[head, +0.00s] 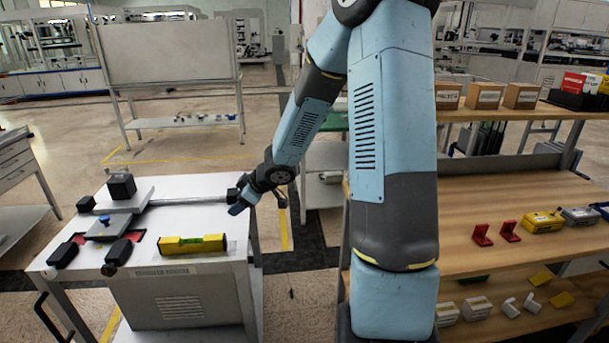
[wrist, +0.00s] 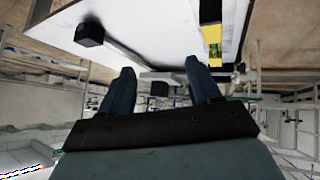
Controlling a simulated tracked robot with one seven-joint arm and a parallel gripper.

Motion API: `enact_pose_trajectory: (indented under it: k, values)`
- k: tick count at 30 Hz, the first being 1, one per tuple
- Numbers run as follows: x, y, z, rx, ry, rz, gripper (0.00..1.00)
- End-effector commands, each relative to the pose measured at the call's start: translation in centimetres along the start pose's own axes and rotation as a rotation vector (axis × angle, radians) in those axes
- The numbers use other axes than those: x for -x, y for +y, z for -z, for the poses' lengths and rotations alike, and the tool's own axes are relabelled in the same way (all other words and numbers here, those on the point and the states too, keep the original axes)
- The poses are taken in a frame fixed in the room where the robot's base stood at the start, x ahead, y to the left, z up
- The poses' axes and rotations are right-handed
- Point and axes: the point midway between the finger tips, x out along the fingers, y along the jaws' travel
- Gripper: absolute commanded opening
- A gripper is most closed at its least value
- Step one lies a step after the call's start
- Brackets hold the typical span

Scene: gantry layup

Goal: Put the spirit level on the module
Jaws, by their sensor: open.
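My gripper (head: 238,207) is near the bench's right edge, behind and right of the level. In the wrist view its blue fingers (wrist: 160,85) are apart with nothing between them.
The white bench (head: 205,217) has clear top around the level and behind the bar. A wooden shelf unit (head: 465,205) at the right holds red brackets (head: 482,235), a yellow case (head: 542,221) and several boxes. A whiteboard stand (head: 165,55) is behind.

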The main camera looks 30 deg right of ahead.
Motion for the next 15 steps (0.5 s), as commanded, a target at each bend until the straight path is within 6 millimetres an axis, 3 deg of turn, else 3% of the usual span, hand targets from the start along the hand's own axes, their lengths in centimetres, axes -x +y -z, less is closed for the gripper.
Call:
enact_pose_trajectory:
  k: [9, 15]
  values:
    - [8.4, 3.0, 0.8, -0.077, -0.222, -0.301, 0.63]
    - [14.8, 2.8, 1.2, -0.172, -0.324, -0.450, 0.63]
